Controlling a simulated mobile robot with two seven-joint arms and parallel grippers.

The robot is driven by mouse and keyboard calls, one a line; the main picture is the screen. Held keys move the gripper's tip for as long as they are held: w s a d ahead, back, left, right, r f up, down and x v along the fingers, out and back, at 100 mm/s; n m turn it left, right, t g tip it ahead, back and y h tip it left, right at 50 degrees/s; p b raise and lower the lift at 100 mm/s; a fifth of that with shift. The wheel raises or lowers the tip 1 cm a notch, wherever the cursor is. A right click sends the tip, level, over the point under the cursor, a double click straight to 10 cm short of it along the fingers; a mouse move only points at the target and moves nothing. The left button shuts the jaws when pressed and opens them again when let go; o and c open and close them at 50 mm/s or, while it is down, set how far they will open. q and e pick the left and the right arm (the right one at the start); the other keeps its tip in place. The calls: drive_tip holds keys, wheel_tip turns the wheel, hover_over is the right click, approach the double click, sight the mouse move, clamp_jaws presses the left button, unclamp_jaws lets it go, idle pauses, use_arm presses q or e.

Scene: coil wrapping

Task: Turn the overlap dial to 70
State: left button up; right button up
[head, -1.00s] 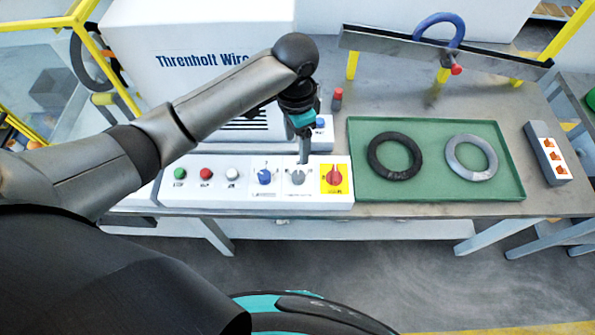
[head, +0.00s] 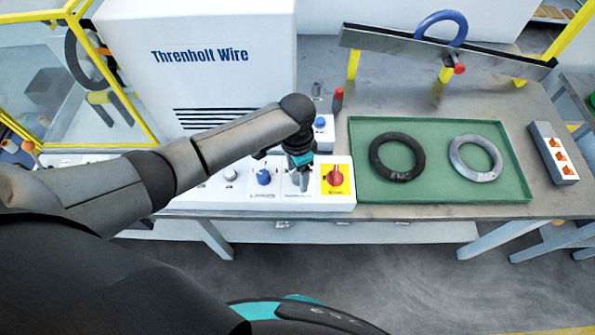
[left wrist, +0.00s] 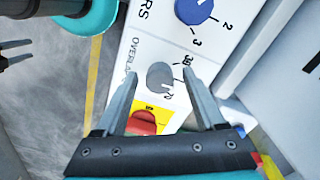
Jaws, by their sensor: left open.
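The overlap dial is a round grey knob (left wrist: 160,76) on the white control panel (head: 222,203), with "30" and "70" printed beside it. I cannot tell which mark it points at. My left gripper (left wrist: 160,73) is open, with one finger on each side of the dial in the left wrist view; I cannot tell whether they touch it. In the head view, the left gripper (head: 300,180) is low over the panel and largely covers the dial.
A blue dial (head: 264,177) is left of the overlap dial, and a red knob on a yellow plate (head: 335,176) is close on its right. A green tray (head: 440,190) holds a black ring (head: 397,156) and a grey ring (head: 476,158).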

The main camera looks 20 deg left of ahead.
use_arm(q)
drive_tip(key=shift+c, duration=0.4)
clamp_jaws()
drive_tip(key=shift+r+m+p, duration=0.1)
drive_tip(key=shift+m+p, duration=0.75)
drive_tip(key=shift+m, duration=0.45)
drive_tip(key=m+p, duration=0.1)
drive_tip(key=m, duration=0.1)
drive_tip(key=shift+m, duration=0.3)
drive_tip(key=m, duration=0.3)
drive_tip(key=shift+w+m+p, duration=0.1)
drive_tip(key=shift+m+p, duration=0.2)
drive_tip(key=shift+p, duration=0.05)
drive_tip(key=shift+m, duration=1.5)
drive_tip(key=shift+d, duration=0.1)
